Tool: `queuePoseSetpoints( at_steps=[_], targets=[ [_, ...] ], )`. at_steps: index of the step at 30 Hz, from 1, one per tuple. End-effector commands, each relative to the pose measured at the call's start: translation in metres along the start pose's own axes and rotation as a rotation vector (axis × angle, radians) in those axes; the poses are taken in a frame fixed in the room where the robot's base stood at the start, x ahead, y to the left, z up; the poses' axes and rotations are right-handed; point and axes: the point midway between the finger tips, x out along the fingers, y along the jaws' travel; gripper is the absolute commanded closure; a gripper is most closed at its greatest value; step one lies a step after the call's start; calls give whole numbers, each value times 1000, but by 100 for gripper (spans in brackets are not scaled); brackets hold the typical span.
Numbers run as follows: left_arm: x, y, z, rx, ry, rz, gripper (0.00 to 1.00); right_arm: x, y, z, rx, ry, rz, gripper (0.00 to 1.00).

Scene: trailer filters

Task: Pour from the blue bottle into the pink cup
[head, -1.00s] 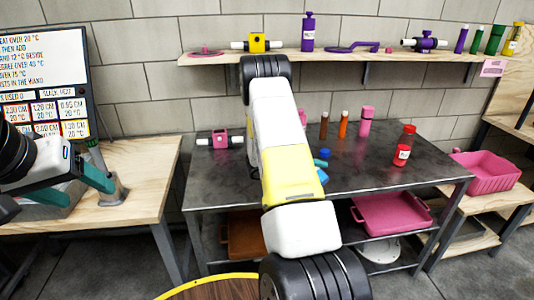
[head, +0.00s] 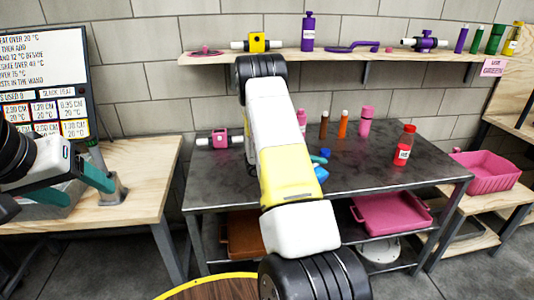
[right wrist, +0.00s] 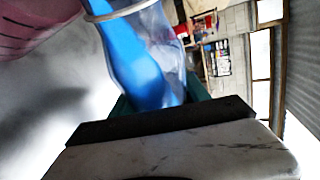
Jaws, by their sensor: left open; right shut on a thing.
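In the right wrist view my right gripper (right wrist: 160,98) is shut on the blue bottle (right wrist: 135,62), a clear vessel with bright blue contents, appearing tilted in that view. A large pink surface (right wrist: 35,22) is close beside it at the upper left; I cannot tell whether it is the pink cup. In the head view my right arm hides most of the gripper and the bottle; a small blue patch (head: 321,173) shows beside the forearm. My left gripper (head: 108,180) is open at the left, over the wooden bench.
The dark table (head: 370,170) holds a pink clamp device (head: 220,139), a pink bottle (head: 301,119), brown and orange vials, a pink container (head: 366,121) and a red bottle (head: 403,146). A blue cap (head: 325,153) is near my arm. A wall shelf (head: 390,55) runs above.

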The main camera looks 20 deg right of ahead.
Motion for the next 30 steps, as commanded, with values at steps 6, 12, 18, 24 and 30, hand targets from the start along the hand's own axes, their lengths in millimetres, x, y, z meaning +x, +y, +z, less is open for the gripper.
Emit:
queuePoseSetpoints(
  at_steps=[6,12,18,24,30],
  targets=[
    [0,0,0,0,0,0,36,-1,-3,1,-15,4,-8,100],
    [0,0,0,0,0,0,36,-2,-4,2,-28,9,-13,100],
    [0,0,0,0,0,0,36,-3,-7,2,-46,14,-20,100],
    [0,0,0,0,0,0,36,-3,-9,3,-62,18,-27,100],
    [0,0,0,0,0,0,36,-4,-10,3,-73,21,-31,100]
  ],
)
